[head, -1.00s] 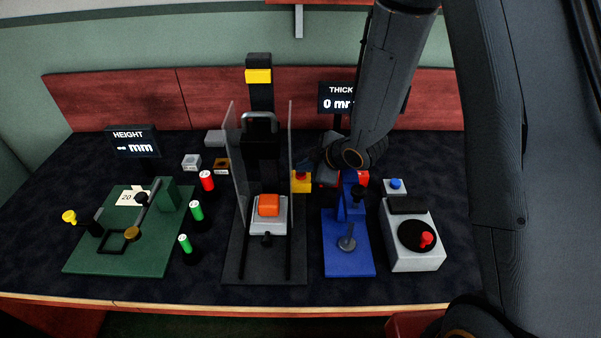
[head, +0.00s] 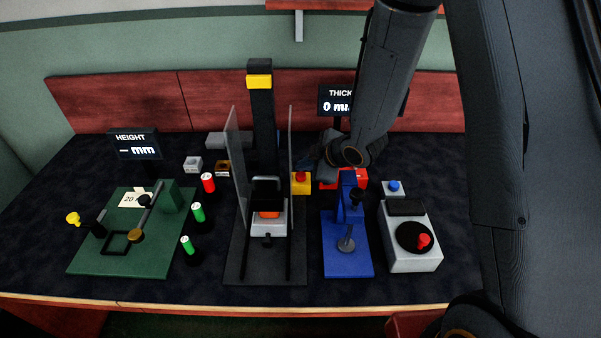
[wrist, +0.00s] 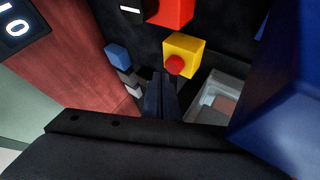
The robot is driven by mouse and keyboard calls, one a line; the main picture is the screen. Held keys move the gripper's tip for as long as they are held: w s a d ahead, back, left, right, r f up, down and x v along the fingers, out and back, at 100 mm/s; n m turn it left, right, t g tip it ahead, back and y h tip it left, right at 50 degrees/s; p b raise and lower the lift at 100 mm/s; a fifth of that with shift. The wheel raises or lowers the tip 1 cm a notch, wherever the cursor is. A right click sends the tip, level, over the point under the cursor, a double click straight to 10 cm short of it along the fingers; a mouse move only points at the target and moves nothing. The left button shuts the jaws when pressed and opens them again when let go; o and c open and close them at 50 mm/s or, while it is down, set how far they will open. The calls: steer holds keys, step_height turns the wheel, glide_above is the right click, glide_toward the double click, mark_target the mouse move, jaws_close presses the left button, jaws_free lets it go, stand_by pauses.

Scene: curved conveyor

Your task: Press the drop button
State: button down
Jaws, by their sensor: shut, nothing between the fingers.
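A yellow box (head: 301,187) with a red button (head: 301,177) on top stands just right of the drop tower (head: 261,130). The wrist view shows the yellow box (wrist: 183,52) and its red button (wrist: 176,64) close ahead of the fingertips. My gripper (wrist: 162,78) is shut and empty, its tips right beside the button; whether they touch it I cannot tell. In the head view my gripper (head: 305,167) is mostly hidden by my wrist. The tower's black weight with its handle (head: 267,182) is low, over an orange block (head: 269,214) on a grey base.
Clear panels (head: 238,165) flank the tower. Right of it are a blue stand (head: 347,262), a red box (head: 357,178) and a grey unit with a red knob (head: 423,241). The front table strip is clear.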

mark_target(304, 177)
stand_by(0.3)
step_height(304, 177, up, 5)
steer(key=p, duration=0.4)
stand_by(0.8)
steer(key=s+d+r+m+g+h, duration=0.1)
steer(key=s+d+r+m+h, duration=0.3)
steer(key=d, duration=0.3)
steer(key=s+d+r+m+g+h, duration=0.1)
steer(key=s+d+r+m+h, duration=0.1)
steer(key=s+d+m, duration=0.35)
steer(key=s+d+r+m+g, duration=0.1)
steer(key=s+m, duration=0.2)
steer(key=s, duration=0.3)
steer(key=s+d+r+m+g+b, duration=0.1)
steer(key=s+d+r+m+g, duration=0.1)
steer(key=s+m, duration=0.2)
steer(key=shift+s+d+g, duration=0.3)
steer(key=shift+s, duration=0.8)
